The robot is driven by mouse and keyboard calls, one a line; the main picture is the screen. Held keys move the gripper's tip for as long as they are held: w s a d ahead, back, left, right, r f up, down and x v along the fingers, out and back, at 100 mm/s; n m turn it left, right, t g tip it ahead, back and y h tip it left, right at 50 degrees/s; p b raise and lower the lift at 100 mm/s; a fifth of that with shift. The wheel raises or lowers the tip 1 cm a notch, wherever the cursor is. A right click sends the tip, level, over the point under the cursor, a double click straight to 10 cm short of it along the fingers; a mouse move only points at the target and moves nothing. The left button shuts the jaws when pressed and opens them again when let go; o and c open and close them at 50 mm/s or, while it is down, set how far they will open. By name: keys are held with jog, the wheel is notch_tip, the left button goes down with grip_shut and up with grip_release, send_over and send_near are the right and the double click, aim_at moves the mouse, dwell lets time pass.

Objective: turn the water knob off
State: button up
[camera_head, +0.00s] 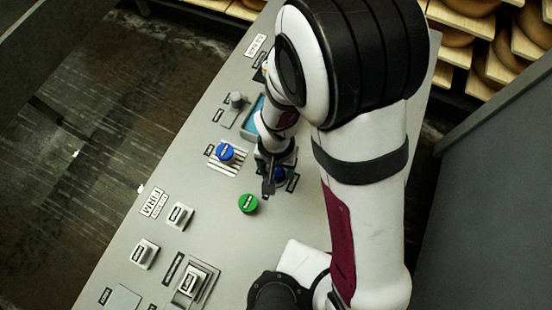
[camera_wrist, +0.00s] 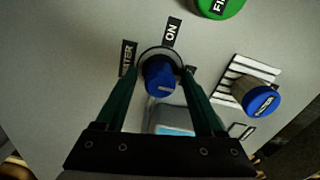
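The blue water knob (camera_wrist: 160,78) sits on a round base in the middle of the wrist view. An "ON" label (camera_wrist: 172,32) stands above it, and a label ending in "TER" (camera_wrist: 128,58) is at its left. Another label at its right is mostly hidden by a finger. My gripper (camera_wrist: 160,82) is open, with one dark green finger on each side of the knob. Gaps seem to show between the fingers and the knob; contact is unclear. In the head view my gripper (camera_head: 268,184) partly covers the knob (camera_head: 280,174).
A second blue knob (camera_head: 225,152) with a striped scale stands close by, also in the wrist view (camera_wrist: 262,100). A green button (camera_head: 248,203) is near my gripper. Several switches stand on the grey panel (camera_head: 205,222). Shelves of cheese wheels (camera_head: 465,35) are at the upper right.

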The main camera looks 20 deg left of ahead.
aim_at(276, 169)
notch_tip(276, 169, up, 16)
dwell(0.5)
jog(key=shift+f, duration=0.1)
jog(key=s+d+r+m+y, duration=0.1)
jog(key=s+d+r+m, duration=0.1)
jog(key=d, duration=0.6)
jog(key=s+d+r+m, duration=0.2)
jog(key=s+d+m, duration=0.3)
jog(key=d, duration=0.4)
jog(key=shift+d+r+m+y, duration=0.3)
jog(key=shift+r+y, duration=0.05)
jog(key=shift+y, duration=0.05)
